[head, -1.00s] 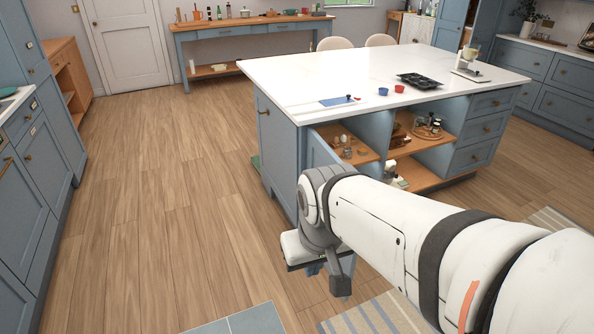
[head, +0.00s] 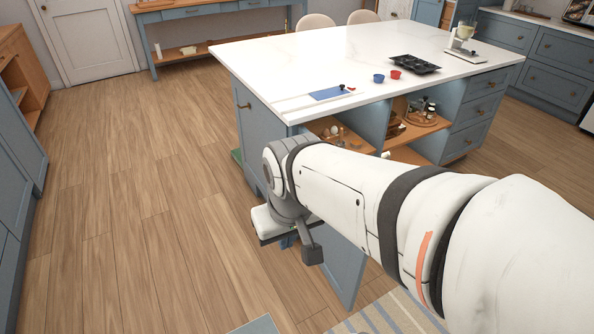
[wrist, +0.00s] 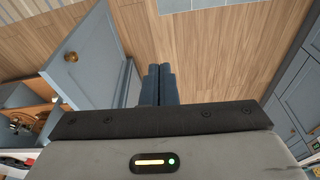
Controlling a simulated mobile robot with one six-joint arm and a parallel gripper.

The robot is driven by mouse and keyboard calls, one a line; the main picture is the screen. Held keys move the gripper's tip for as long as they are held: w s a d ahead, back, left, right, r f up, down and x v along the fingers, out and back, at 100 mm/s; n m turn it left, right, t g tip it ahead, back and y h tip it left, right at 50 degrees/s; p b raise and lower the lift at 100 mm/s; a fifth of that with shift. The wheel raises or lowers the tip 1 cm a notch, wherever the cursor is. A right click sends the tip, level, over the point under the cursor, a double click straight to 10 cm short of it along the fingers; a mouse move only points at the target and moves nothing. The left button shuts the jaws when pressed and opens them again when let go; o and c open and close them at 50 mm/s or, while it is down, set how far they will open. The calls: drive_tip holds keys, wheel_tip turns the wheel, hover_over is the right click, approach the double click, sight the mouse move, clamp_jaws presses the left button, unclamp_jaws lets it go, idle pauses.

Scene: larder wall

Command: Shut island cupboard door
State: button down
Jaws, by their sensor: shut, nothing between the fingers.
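The island cupboard door is a blue-grey panel (head: 342,268) standing open out from the island's front, partly hidden behind my arm. In the wrist view the door (wrist: 92,62) is on the left, with a round brass knob (wrist: 71,57). My gripper (wrist: 159,70) is shut and empty, its dark fingers together just right of the door; I cannot tell whether they touch it. In the head view my gripper (head: 288,243) is low, left of the door, and its fingers are mostly hidden. The blue island (head: 262,135) has a white top.
Open island shelves (head: 412,131) hold jars and small items. A black muffin tin (head: 409,64), blue cup (head: 378,78) and red cup (head: 395,74) stand on top. Wooden floor (head: 140,220) is clear to the left. A striped rug (head: 390,315) lies in front.

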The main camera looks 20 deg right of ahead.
drive_tip(key=w+f+m+t+h+b, duration=0.1)
drive_tip(key=w+f+m+t+b, duration=0.3)
drive_tip(key=w+f, duration=0.65)
drive_tip(key=w+f+m+t+h+b, duration=0.1)
drive_tip(key=w+f+m+t+b, duration=0.35)
drive_tip(key=w, duration=0.95)
drive_tip(key=d+f+m+g+h+b, duration=0.3)
drive_tip(key=d+f+m+h+b, duration=0.35)
drive_tip(key=f, duration=0.75)
drive_tip(key=s+d+f+m+g+h+b, duration=0.35)
drive_tip(key=s+d+f+g+h, duration=0.25)
drive_tip(key=s+d+g+h, duration=0.35)
drive_tip(key=d+t+b, duration=0.1)
drive_tip(key=d+b, duration=0.1)
drive_tip(key=d, duration=1)
drive_tip(key=shift+s+d+r+n+t+b, duration=0.25)
drive_tip(key=shift+s+d+n+t+b, duration=0.1)
drive_tip(key=shift+s+t+b, duration=0.1)
drive_tip(key=shift+a, duration=0.1)
